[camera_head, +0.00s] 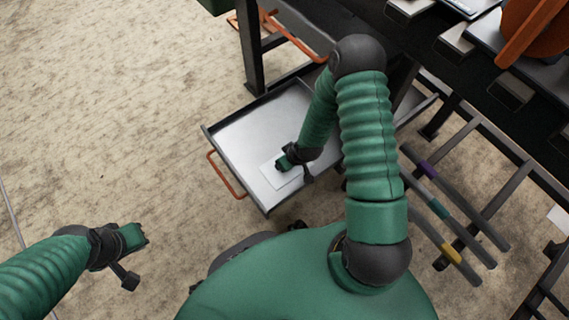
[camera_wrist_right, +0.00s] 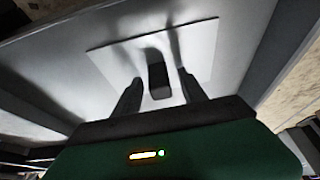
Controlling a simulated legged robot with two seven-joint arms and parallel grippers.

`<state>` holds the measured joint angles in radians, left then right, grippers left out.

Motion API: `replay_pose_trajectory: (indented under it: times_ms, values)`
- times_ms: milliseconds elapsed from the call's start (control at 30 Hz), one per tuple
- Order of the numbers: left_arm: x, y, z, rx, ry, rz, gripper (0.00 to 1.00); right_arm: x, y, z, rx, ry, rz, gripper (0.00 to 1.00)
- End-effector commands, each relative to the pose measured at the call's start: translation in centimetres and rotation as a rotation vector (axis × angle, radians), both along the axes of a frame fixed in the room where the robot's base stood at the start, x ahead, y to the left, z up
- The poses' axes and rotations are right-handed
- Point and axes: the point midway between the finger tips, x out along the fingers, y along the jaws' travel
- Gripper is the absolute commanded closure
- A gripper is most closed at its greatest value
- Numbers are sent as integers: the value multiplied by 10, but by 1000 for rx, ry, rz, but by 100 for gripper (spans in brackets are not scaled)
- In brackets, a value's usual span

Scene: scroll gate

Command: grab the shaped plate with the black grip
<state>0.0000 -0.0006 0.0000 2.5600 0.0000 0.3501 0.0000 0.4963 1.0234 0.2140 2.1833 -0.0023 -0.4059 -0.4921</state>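The shaped plate (camera_wrist_right: 200,50) is a thin, flat white piece lying on the drawer floor; it also shows in the head view (camera_head: 283,181). A black grip (camera_wrist_right: 158,79) stands up from it. My right gripper (camera_wrist_right: 160,76) is open, with one finger on each side of the grip and gaps visible between. In the head view my right gripper (camera_head: 283,163) is over the plate and hides the grip and part of the plate. My left gripper (camera_head: 140,238) is empty above the floor at lower left, far from the drawer; its finger gap is unclear.
The open metal drawer (camera_head: 236,136) has raised walls and an orange handle (camera_head: 226,175) on its front. A dark bench (camera_head: 440,70) with several items stands behind it. Dark rails with coloured bands (camera_head: 452,253) lie to the right. The floor at left is clear.

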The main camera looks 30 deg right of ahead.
Motion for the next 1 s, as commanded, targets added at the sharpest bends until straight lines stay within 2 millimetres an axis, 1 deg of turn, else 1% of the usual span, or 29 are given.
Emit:
replay_pose_trajectory:
  times_ms: [33,300,367,1000]
  values:
    - [0,0,0,0,0,0,100,0,0,0,0,1,0,58]
    - [0,0,0,0,1,0,100,0,0,0,0,1,0,94]
    - [0,0,0,0,1,0,100,0,0,0,0,1,0,100]
    - [0,0,0,0,1,0,100,1,0,1,0,-1,0,100]
